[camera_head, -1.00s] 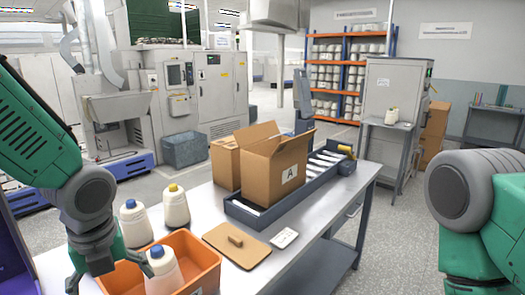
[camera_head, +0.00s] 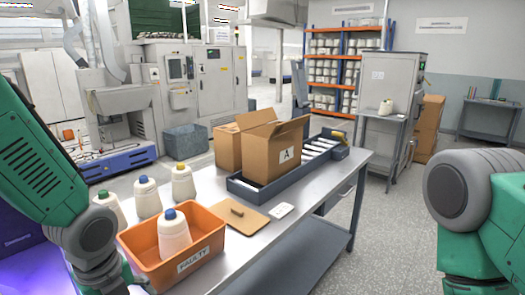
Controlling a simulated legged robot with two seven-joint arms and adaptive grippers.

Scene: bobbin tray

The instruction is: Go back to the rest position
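My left arm comes in from the left, and its gripper (camera_head: 112,281) is low at the left edge of the orange bin. Its fingers look spread with nothing between them; their tips are partly cut off by the frame's bottom. The orange bin (camera_head: 193,269), labelled FAULTY, stands on the metal table (camera_head: 330,189). A white bobbin with a blue tip (camera_head: 174,238) stands inside it, apart from the gripper. Behind the bin are bobbins with a green tip (camera_head: 108,208), a blue tip (camera_head: 147,199) and a yellow tip (camera_head: 182,184). My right arm shows at right; its gripper is out of view.
An open cardboard box marked A (camera_head: 275,155) and another box (camera_head: 227,148) stand near a long dark tray (camera_head: 245,192). A brown clipboard (camera_head: 241,216) and a white device (camera_head: 282,210) lie in front. Floor is free to the table's right.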

